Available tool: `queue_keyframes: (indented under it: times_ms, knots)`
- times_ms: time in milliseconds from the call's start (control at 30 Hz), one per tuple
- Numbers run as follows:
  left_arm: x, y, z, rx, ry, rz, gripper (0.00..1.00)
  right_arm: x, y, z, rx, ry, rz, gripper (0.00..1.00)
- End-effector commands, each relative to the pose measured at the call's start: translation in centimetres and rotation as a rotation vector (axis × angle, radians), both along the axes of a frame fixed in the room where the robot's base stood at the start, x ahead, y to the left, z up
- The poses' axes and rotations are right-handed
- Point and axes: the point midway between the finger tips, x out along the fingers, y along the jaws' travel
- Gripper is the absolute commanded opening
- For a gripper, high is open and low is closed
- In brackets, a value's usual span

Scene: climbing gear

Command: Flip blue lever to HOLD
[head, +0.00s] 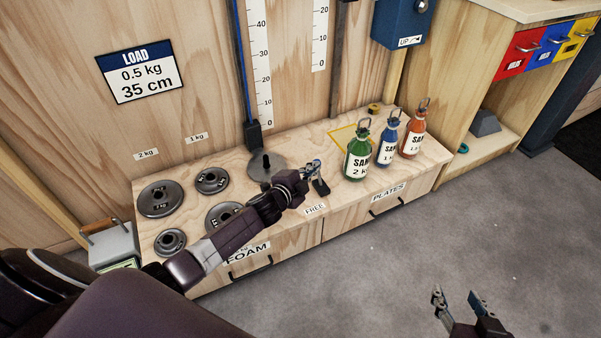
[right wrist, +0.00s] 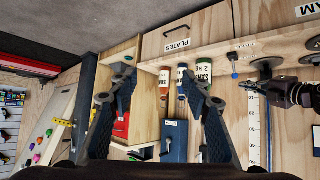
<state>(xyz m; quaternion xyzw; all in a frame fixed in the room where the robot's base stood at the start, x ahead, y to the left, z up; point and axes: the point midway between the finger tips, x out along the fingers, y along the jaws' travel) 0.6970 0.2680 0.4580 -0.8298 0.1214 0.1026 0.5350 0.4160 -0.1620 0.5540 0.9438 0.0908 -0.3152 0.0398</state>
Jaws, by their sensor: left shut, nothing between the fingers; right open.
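A blue box (head: 400,30) is fixed to the wooden wall at the top of the head view, cut off by the picture's edge. It has an "UP" label and a round knob (head: 421,6); I cannot tell whether this belongs to the lever, and no HOLD marking is readable. The blue box (right wrist: 174,140) also shows between my fingers in the right wrist view. My left gripper (head: 317,178) is shut and empty above the bench's front edge, left of the green bottle. My right gripper (head: 458,298) is open and empty over the grey floor, well away from the blue box.
Green (head: 357,158), blue (head: 388,145) and orange (head: 412,138) sand bottles stand on the wooden bench (head: 335,195). Several dark weight plates (head: 160,200) lie at its left. Coloured drawers (head: 520,55) are at upper right. The floor (head: 400,250) in front is clear.

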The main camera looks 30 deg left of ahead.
Motion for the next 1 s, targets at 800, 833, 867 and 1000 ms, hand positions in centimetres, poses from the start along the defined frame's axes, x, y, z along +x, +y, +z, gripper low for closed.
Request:
queue_keyframes:
  times_ms: [800,833,867,1000]
  knots:
    - [-6.8,1.2,3.1,0.000,0.000,0.000,0.00,-13.3,-4.3,-6.2,-0.127,0.598,-0.046,0.44]
    - [-6.9,1.2,3.2,0.000,0.000,0.000,0.00,-13.4,-4.3,-6.2,-0.127,0.601,-0.046,0.44]
    - [-6.9,1.2,3.2,0.000,0.000,0.000,0.00,-13.5,-4.3,-6.2,-0.127,0.603,-0.046,0.44]
    - [-6.9,1.2,3.1,0.000,0.000,0.000,0.00,-13.5,-4.3,-6.3,-0.128,0.605,-0.047,0.44]
